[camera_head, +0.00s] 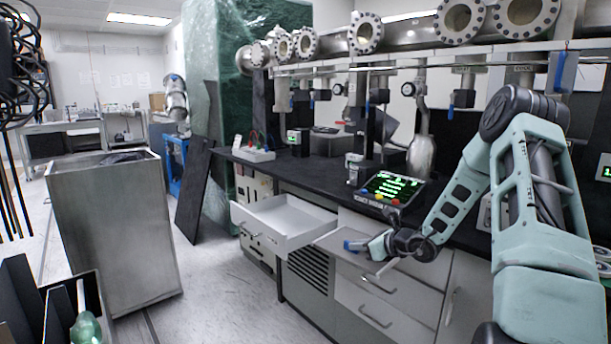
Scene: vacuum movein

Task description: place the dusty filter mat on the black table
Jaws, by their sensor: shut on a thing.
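My gripper (358,245) is in front of the bench's drawer fronts, just right of the open drawer and below the worktop edge. It is shut on a thin, flat grey piece, which appears to be the dusty filter mat (332,241). The mat is roughly level and sticks out to the left of the fingers; part of it is hidden by my gripper. The black table (275,171) is the long dark worktop behind and above my gripper. Its right part is partly covered by my arm.
A white drawer (285,222) stands open left of my gripper. On the worktop are a control panel with a green screen (392,187), a white power strip (254,154) and a metal flask (421,155). Pipes hang above. A tall metal bin (115,230) stands left on open floor.

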